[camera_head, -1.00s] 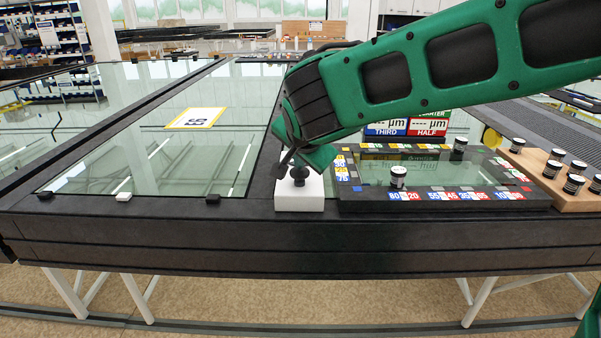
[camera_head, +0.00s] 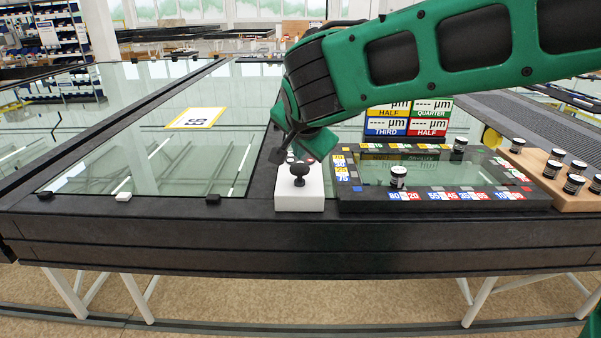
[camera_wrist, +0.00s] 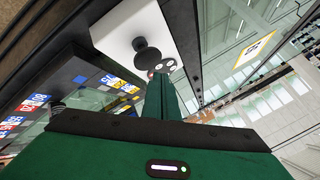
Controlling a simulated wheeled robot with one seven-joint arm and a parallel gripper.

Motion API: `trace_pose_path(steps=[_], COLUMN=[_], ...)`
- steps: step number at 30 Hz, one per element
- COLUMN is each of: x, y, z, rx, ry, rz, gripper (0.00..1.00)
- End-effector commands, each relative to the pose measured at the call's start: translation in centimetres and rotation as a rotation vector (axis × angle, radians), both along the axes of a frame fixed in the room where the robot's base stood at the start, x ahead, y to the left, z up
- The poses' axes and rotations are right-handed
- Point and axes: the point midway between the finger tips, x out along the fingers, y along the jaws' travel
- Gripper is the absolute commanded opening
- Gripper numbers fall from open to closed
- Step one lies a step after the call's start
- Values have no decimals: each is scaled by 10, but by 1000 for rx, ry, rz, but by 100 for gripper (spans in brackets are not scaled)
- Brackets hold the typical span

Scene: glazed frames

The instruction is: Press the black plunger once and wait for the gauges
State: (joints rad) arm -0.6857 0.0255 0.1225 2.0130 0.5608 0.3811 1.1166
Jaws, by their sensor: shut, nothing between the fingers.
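The black plunger (camera_head: 299,170) stands upright on a white box (camera_head: 299,201) at the table's front edge. It also shows in the wrist view (camera_wrist: 147,50), beside a cluster of small round dots on the box. My gripper (camera_head: 279,156) is behind and slightly left of the plunger in the head view, apart from it. Its closed fingers (camera_wrist: 164,80) show in the wrist view with nothing between them. The gauges (camera_head: 408,117) are coloured panels labelled half, quarter, third and half. Their readouts show dashes before "µm"; the upper edge is partly behind my arm.
Right of the box lies a dark-framed glass board (camera_head: 430,172) with numbered coloured tags and black-and-white cylinders. A wooden block (camera_head: 558,178) with several cylinders is at far right. Left is a broad glass pane (camera_head: 150,160) with a yellow-edged card (camera_head: 195,118).

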Motion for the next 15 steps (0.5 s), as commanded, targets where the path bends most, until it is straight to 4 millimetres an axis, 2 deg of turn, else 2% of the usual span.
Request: trace_pose_path(steps=[15], x=[0], y=[0], z=[45], rx=[1], ry=[-1], rz=[-1], gripper=[0])
